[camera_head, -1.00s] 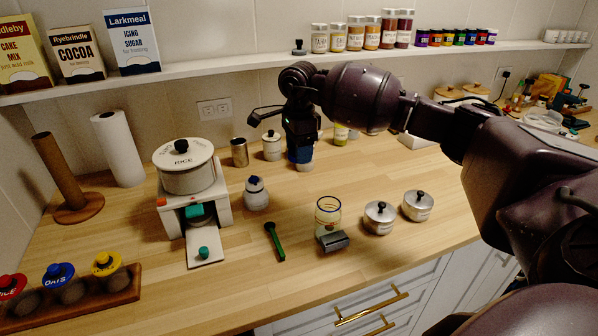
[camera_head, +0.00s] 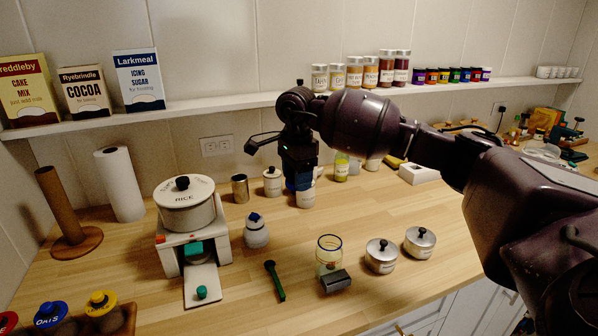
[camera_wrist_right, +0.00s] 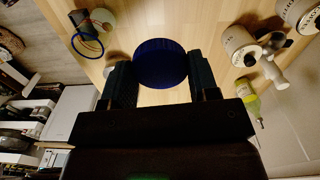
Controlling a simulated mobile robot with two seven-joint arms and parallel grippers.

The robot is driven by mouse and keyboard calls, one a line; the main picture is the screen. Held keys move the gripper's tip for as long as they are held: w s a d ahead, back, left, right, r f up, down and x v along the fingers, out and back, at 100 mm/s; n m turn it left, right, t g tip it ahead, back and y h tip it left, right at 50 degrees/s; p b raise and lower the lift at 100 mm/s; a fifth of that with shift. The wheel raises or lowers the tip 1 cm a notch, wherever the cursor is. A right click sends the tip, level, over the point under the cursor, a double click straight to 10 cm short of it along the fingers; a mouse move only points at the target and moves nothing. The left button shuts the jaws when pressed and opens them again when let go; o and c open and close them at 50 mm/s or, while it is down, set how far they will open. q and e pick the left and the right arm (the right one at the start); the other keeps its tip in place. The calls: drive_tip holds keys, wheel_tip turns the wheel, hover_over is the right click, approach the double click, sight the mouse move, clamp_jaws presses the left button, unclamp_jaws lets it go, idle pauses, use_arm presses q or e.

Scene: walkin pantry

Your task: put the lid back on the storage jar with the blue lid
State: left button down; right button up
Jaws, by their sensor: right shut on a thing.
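The storage jar (camera_head: 329,257) is a clear glass jar with a blue ring at its open rim, standing upright on the counter. It also shows in the right wrist view (camera_wrist_right: 90,42) at the upper left. My right gripper (camera_head: 300,172) is shut on a round dark blue lid (camera_wrist_right: 160,64), held between its two fingers. The lid (camera_head: 304,182) is partly hidden by the gripper in the head view. The gripper is above the counter, behind the jar and apart from it. My left gripper is not in view.
A grey block (camera_head: 336,281) sits in front of the jar, and two lidded metal pots (camera_head: 381,256) stand to its right. A green-handled tool (camera_head: 275,281) lies left of it. A white canister (camera_head: 272,182) stands behind. A shelf (camera_head: 230,105) runs along the wall.

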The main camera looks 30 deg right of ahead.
drive_tip(key=s+a+f+n, duration=0.4)
drive_tip(key=a+n, duration=0.1)
drive_tip(key=n, duration=0.1)
drive_tip(key=s+a+f+n, duration=0.4)
drive_tip(key=a+n, duration=0.1)
drive_tip(key=n, duration=0.2)
drive_tip(key=s+a+f+n, duration=0.4)
drive_tip(key=a+n, duration=0.2)
drive_tip(key=shift+s, duration=0.3)
